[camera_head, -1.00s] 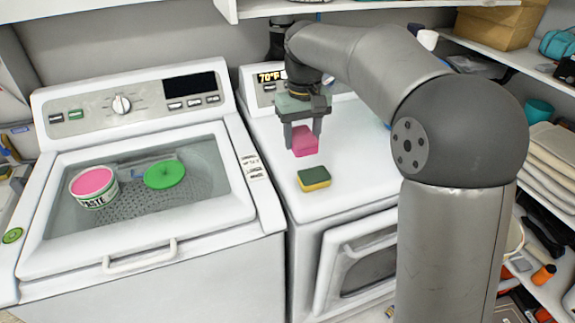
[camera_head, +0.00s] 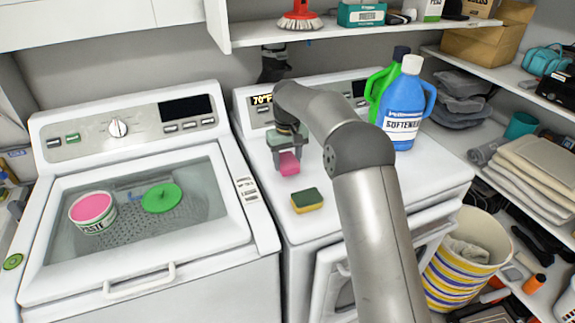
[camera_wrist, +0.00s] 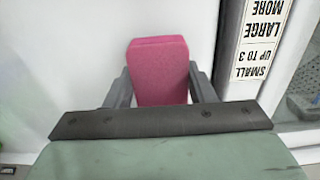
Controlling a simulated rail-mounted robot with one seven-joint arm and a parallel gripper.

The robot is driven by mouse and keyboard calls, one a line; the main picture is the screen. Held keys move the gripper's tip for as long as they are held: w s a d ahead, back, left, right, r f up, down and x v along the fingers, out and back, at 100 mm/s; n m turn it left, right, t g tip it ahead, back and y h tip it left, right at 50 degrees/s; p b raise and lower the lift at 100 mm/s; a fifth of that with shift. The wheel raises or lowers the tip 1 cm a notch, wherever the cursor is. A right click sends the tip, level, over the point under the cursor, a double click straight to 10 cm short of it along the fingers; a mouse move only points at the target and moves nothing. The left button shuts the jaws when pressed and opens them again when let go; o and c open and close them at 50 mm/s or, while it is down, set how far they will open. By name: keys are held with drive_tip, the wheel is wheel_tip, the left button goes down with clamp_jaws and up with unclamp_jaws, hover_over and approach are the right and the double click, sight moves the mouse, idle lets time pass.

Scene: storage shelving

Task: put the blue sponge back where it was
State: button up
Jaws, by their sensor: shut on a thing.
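No blue sponge shows in either view. My gripper (camera_head: 288,170) is shut on a pink sponge (camera_head: 289,163) over the left part of the right-hand machine's white top (camera_head: 330,172). In the wrist view the pink sponge (camera_wrist: 160,72) sits between the two dark fingers of my gripper (camera_wrist: 160,88). I cannot tell whether it touches the top. A green and yellow sponge (camera_head: 307,200) lies on the same top, nearer the front edge and apart from the pink one.
A blue softener bottle (camera_head: 402,112) and a green bottle (camera_head: 378,88) stand at the back right of the top. A shelf (camera_head: 350,30) overhangs behind.

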sight(287, 160)
drive_tip(key=shift+f, duration=1.55)
drive_tip(key=o, duration=0.9)
